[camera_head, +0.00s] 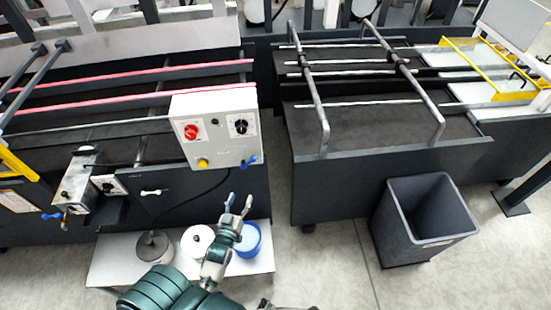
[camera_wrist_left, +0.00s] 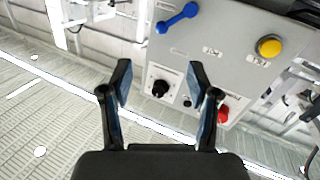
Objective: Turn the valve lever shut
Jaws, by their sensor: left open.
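A blue valve lever (camera_head: 247,161) sits at the lower right of the grey control box (camera_head: 213,103). In the left wrist view the same blue lever (camera_wrist_left: 176,17) shows at the top, lying slanted on the panel face. A second blue lever (camera_head: 50,215) is on the metal glue unit at the far left. My left gripper (camera_head: 238,203) is open and empty, below the control box and apart from it. In the left wrist view its two fingers (camera_wrist_left: 158,70) stand wide apart, with the panel beyond them and the lever past the fingertips. I see no right gripper.
The box also carries a red knob (camera_head: 191,132), a black knob (camera_head: 241,126) and a yellow button (camera_head: 203,163). A white bucket (camera_head: 197,240) and a blue bucket (camera_head: 247,238) stand below on a pale platform. A dark bin (camera_head: 395,228) stands right; floor between is free.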

